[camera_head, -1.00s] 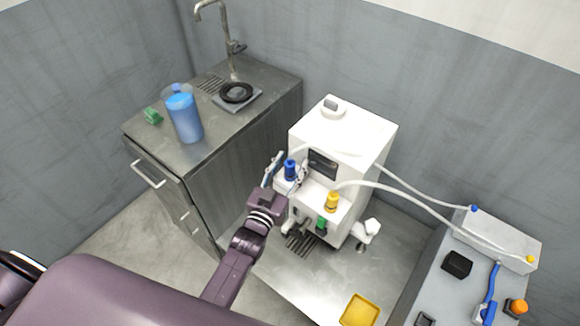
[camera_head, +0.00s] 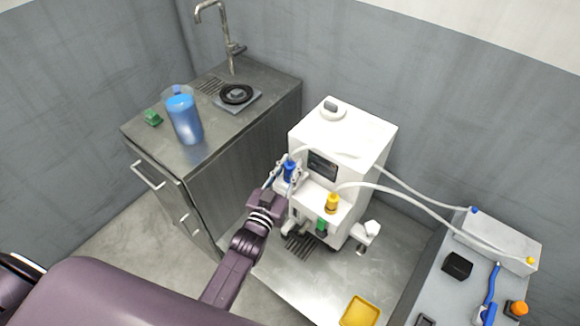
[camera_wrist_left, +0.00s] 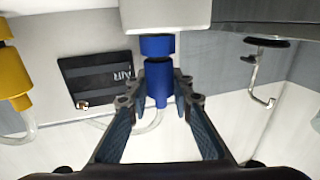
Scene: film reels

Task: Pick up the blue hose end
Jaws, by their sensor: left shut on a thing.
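The blue hose end (camera_head: 290,172) is on the front left of the white machine (camera_head: 345,130). It also shows in the left wrist view (camera_wrist_left: 158,82), below a blue ring on a white block. My left gripper (camera_head: 287,166) is shut on the blue hose end, with one finger on each side. In the left wrist view the fingertips (camera_wrist_left: 158,92) press against its sides. A clear hose hangs from it, partly hidden by the fingers. My right gripper is in neither view.
A yellow hose end (camera_head: 332,202) sits to the right on the machine. Hoses run to a grey box (camera_head: 497,240) at right. A steel sink counter (camera_head: 215,138) with a blue jug (camera_head: 184,122) stands at left. A yellow tray (camera_head: 360,311) lies in front.

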